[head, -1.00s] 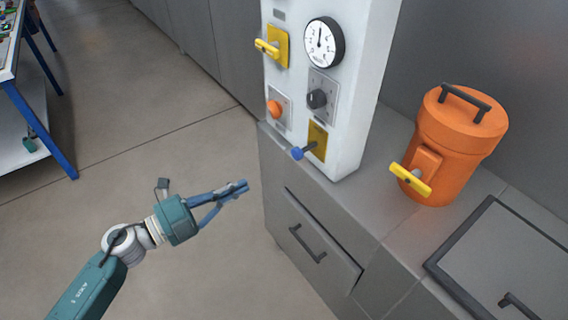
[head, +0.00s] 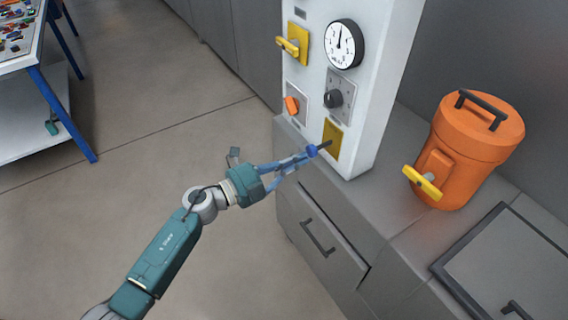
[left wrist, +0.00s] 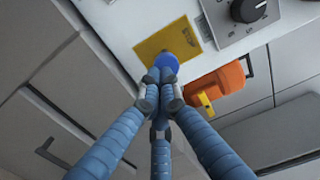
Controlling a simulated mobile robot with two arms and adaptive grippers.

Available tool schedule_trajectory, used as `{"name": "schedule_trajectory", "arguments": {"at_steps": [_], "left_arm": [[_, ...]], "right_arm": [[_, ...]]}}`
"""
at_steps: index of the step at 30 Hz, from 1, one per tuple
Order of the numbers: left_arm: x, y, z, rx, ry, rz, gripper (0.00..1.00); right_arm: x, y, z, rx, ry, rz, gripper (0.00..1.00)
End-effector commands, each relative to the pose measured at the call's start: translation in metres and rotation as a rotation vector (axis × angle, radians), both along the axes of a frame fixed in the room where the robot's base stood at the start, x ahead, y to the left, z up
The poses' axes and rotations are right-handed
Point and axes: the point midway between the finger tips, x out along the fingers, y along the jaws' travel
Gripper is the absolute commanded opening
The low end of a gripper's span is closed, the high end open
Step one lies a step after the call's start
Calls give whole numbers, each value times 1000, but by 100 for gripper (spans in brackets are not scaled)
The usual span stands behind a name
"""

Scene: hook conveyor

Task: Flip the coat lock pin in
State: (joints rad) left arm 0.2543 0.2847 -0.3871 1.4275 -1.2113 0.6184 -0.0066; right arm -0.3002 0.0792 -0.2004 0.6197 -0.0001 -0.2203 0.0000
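The nearest match for the lock pin is a dark rod with a blue knob (head: 312,151), standing out from a yellow plate (head: 334,135) low on the white panel. No part is clearly marked as a coat lock. In the left wrist view the blue knob (left wrist: 178,62) sits before the yellow plate (left wrist: 165,42). My left gripper (head: 304,158) has its blue fingers converged at the tips, right at the knob. In the left wrist view its fingertips (left wrist: 161,80) overlap the knob's near side. Contact is unclear; no grasp is visible. My right gripper is out of view.
The white panel (head: 368,100) also carries a yellow handle (head: 288,46), a gauge (head: 343,44), a dark dial (head: 333,98) and an orange knob (head: 291,104). An orange canister (head: 465,150) stands right on the grey counter (head: 405,215). Open floor lies left.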

Motion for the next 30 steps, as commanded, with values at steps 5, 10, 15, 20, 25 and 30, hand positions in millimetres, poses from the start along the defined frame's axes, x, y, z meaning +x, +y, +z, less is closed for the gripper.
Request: {"name": "schedule_trajectory", "arguments": {"at_steps": [5,10,15,20,25,30], "left_arm": [[3,-5,0,1,-1,0,0],[3,-5,0,1,-1,0,0],[6,-8,0,-1,-1,-1,0],[20,-27,-1,-3,-1,-1,0],[28,-38,0,0,0,1,0],[28,-38,0,0,0,1,0]], "right_arm": [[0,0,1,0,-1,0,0],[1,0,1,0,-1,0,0],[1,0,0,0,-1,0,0],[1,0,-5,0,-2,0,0],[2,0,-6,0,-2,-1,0],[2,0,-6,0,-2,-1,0]]}}
